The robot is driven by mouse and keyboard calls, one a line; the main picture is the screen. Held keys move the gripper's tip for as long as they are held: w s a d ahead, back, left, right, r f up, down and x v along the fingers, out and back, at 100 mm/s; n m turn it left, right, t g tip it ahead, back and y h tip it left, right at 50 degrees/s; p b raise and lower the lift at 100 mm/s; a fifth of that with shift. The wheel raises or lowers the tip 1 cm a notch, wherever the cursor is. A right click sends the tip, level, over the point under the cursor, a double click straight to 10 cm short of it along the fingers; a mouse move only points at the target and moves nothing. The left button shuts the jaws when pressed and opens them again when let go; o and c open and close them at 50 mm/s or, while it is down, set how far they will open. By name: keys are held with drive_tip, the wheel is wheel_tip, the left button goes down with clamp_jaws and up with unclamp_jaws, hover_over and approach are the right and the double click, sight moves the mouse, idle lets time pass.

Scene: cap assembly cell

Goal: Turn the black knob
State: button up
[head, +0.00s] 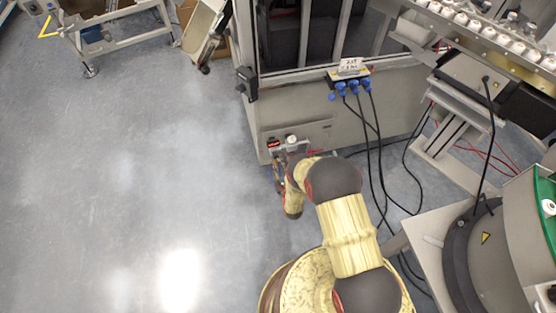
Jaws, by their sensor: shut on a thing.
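My gripper (278,164) is small in the head view, at the lower left corner of the grey machine cabinet (350,119). It is against or very close to the cabinet's front panel, with my arm reaching up to it from below. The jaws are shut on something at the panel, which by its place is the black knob. The knob itself cannot be made out, as the gripper and wrist cover that spot. A small dark and red part (273,143) and a white round part (291,139) show on the panel just above the gripper.
Blue plugs (353,88) with black cables hang from the cabinet front, and the cables run down to the floor right of my arm. A grey bowl-shaped machine (490,255) stands at the lower right. A conveyor with white caps (490,30) is at the upper right. The left floor is clear.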

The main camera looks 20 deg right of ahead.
drive_tip(key=m, duration=0.5)
drive_tip(key=shift+s+f+m, duration=0.1)
drive_tip(key=shift+f+m, duration=0.05)
drive_tip(key=shift+m, duration=0.15)
idle(0.4)
drive_tip(key=o, duration=1.2)
drive_tip(key=shift+c, duration=0.2)
drive_tip(key=s, duration=1.2)
